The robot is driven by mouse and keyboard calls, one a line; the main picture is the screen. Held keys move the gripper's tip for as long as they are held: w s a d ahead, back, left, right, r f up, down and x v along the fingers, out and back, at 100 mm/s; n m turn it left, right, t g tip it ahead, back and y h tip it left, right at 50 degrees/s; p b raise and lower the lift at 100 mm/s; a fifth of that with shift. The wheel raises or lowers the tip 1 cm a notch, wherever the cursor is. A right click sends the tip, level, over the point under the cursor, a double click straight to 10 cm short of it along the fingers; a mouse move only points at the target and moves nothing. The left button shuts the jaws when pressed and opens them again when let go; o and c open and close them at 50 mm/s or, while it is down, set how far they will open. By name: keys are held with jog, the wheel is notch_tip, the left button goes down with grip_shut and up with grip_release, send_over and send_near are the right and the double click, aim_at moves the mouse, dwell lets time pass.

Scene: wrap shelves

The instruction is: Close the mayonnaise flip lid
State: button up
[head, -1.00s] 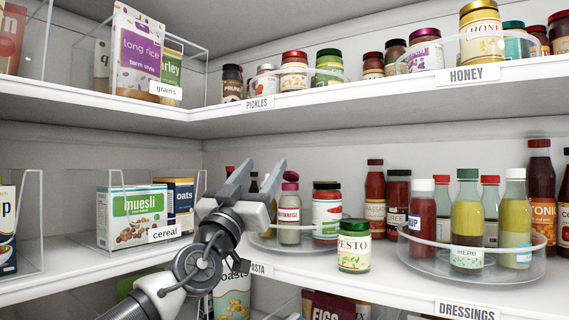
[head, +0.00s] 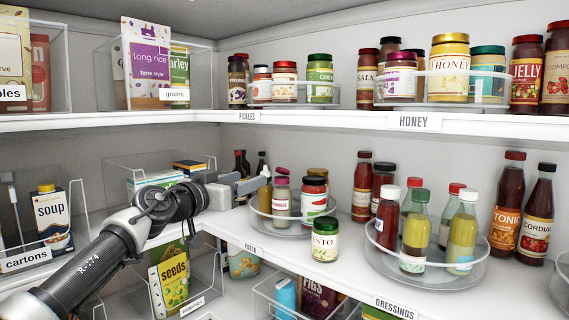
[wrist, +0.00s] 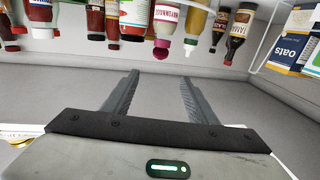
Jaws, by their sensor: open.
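The mayonnaise bottle (head: 281,204) stands upright on a clear round turntable (head: 258,213) on the lower shelf. Its magenta flip lid (head: 282,172) is tilted up above the cap, standing open. My gripper (head: 250,184) is open and empty, to the left of the bottle and near its upper part, apart from it. In the wrist view, which is upside down, the bottle (wrist: 167,16) and its magenta lid (wrist: 161,51) show beyond the gap between my open fingers (wrist: 158,78).
A red-labelled jar (head: 314,198) stands right of the mayonnaise, and a mustard-coloured bottle (head: 265,195) is close on its left. A pesto jar (head: 324,240) stands in front, near the shelf edge. The upper shelf (head: 300,116) overhangs. Clear bins (head: 150,160) stand at left.

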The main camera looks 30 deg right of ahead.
aim_at(279, 168)
jog(key=p+x, duration=0.2)
jog(key=x, duration=1.4)
jog(key=shift+d, duration=0.2)
